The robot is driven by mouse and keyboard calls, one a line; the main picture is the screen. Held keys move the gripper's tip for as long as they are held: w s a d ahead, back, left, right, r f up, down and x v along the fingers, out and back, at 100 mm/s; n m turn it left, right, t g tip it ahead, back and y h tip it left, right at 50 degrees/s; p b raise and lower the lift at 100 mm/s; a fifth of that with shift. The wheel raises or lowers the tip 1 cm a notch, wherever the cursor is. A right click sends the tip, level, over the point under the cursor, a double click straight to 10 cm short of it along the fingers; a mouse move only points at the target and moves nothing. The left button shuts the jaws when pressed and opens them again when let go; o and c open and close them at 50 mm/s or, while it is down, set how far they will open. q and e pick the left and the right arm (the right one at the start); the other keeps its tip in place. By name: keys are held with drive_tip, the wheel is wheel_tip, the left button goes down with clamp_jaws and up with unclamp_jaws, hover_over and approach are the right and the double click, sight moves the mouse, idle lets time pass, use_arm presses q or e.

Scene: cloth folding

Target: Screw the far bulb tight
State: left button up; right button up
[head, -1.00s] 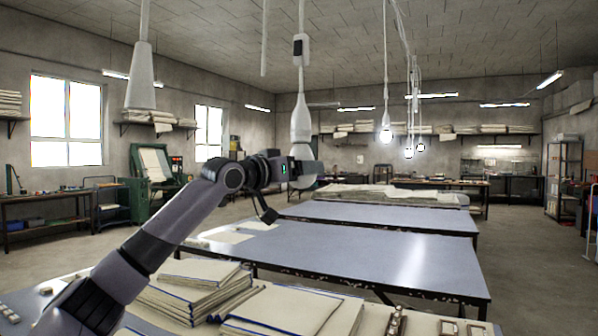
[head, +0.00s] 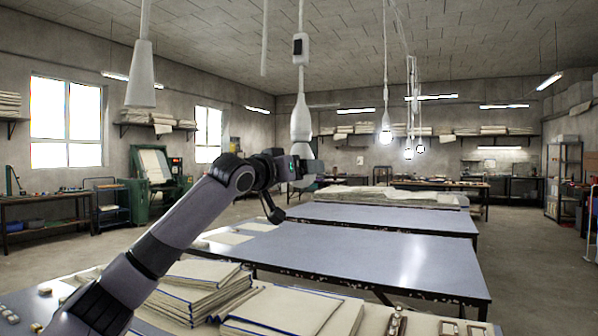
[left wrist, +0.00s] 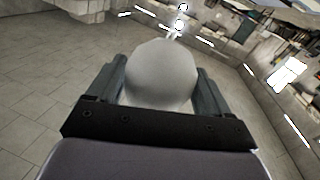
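A white lamp holder (head: 301,122) hangs on a cord in the middle of the head view. A pale, unlit bulb (head: 303,182) shows at its lower end, largely hidden by my left gripper (head: 308,169). In the left wrist view the bulb (left wrist: 161,76) is a large round shape between the two fingers of the left gripper (left wrist: 160,85). The fingers lie along both its sides and appear to touch it. The thread inside the holder is hidden. My right gripper is in neither view.
An empty-looking white holder (head: 140,75) hangs at left. Lit bulbs, one of them hanging nearer (head: 386,136), hang farther back at right. Stacks of cloth (head: 200,285) lie on the near table, with grey-blue tables (head: 390,262) behind. The air around the held bulb is clear.

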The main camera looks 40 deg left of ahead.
use_arm(q)
drive_tip(key=o, duration=0.3)
drive_tip(key=s+b, duration=0.2)
drive_tip(key=s, duration=0.5)
drive_tip(key=shift+d+b, duration=0.4)
drive_tip(key=shift+d, duration=0.05)
